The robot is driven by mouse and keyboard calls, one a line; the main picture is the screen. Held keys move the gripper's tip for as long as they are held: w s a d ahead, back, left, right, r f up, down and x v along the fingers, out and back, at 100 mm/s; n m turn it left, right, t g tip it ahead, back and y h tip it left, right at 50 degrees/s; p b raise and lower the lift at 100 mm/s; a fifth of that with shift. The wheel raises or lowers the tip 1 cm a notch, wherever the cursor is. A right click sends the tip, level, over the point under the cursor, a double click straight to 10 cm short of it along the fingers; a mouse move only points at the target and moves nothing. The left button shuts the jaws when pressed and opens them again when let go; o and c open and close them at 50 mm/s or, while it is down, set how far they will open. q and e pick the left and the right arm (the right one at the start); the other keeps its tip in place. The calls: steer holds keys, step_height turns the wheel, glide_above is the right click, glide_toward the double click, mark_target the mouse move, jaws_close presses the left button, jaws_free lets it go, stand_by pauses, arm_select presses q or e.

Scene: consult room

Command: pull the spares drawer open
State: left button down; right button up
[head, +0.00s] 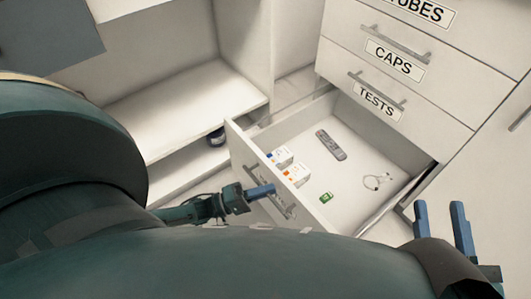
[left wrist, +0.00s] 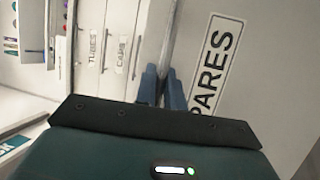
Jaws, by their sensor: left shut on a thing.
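The spares drawer (head: 350,185) stands well open below the drawer labelled TESTS, and I see into it from above. My left gripper (head: 262,190) is at its front, shut on the bar handle (head: 283,207). In the left wrist view the handle bar (left wrist: 168,45) runs in between the blue fingers of my left gripper (left wrist: 161,85), beside the label (left wrist: 212,65), which reads "PARES" with its first letter hidden. My right gripper (head: 442,228) is open and empty at the lower right, apart from the drawer.
In the drawer lie a dark remote (head: 331,145), small white boxes (head: 296,175), a small green item (head: 326,197) and a thin looped cable (head: 376,181). The CAPS drawer (head: 440,75) and the TESTS drawer (head: 420,115) above are shut. An open shelf (head: 185,105) stands to the left.

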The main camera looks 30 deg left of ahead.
arm_select(q)
steer(key=c, duration=1.5)
jaws_free()
steer(key=v, duration=1.3)
steer(key=shift+b, duration=0.3)
steer(key=shift+f, duration=0.1)
